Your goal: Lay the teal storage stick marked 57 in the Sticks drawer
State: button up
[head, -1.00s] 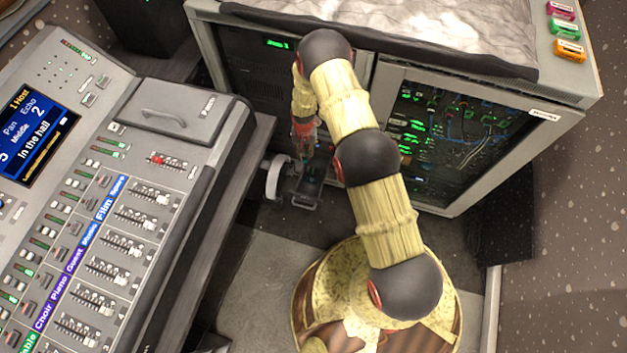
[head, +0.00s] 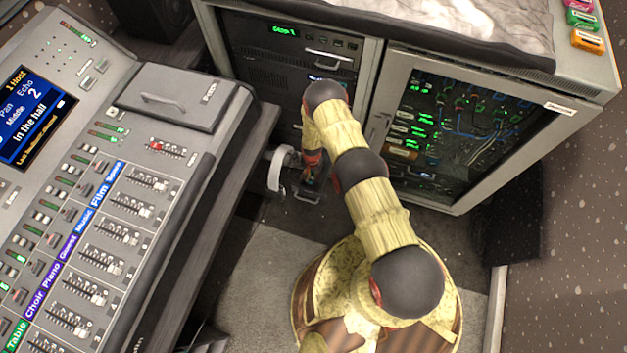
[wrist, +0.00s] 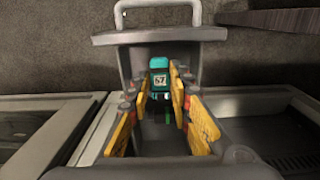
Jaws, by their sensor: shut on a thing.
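The teal storage stick (wrist: 159,66) shows its 57 label in the wrist view. It is held between the yellow-padded fingers of my gripper (wrist: 162,88), which is shut on it. A small grey drawer (wrist: 118,38) with a handle at its front stands open around the stick. The stick looks to be over or inside it; I cannot tell whether it touches the bottom. No Sticks label is readable. In the head view my gripper (head: 311,176) is low in front of the rack, at the open drawer (head: 307,196). The stick is mostly hidden there.
The mixing console (head: 150,205) with its faders is at the left. A white curved piece (head: 276,172) is close to the left of my gripper. The rack's glass door (head: 460,115) is at the right. Pink, green and orange blocks (head: 585,40) lie on the rack top.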

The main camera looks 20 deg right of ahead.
aim_at(312, 182)
jog(key=shift+w+f+b, duration=0.1)
jog(key=shift+f+b, duration=1)
jog(key=shift+f, duration=1.85)
jog(key=shift+f, duration=0.15)
jog(key=o, duration=0.9)
notch_tip(312, 182, up, 12)
jog(key=p, duration=0.4)
jog(key=shift+p, duration=0.35)
